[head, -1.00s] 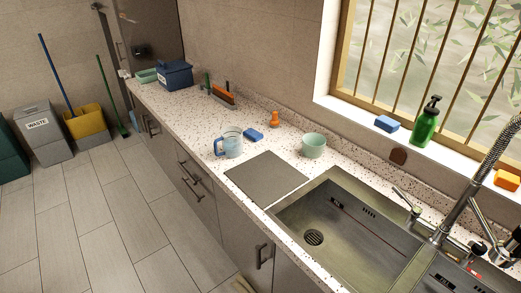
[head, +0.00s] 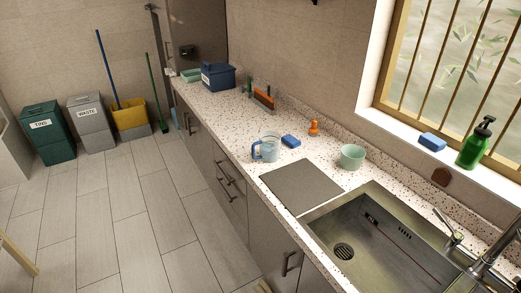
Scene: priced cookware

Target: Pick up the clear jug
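The clear jug (head: 269,148) stands upright on the speckled counter in the head view, left of the sink and just behind the grey mat. It is see-through with a blue handle on its left side, near the counter's front edge.
A pale green cup (head: 352,157) and an orange object (head: 313,128) stand right of the jug. The grey mat (head: 302,187) and the sink (head: 375,240) are nearer. A blue caddy (head: 218,77) stands farther back. The tiled floor (head: 120,220) left of the counter is clear.

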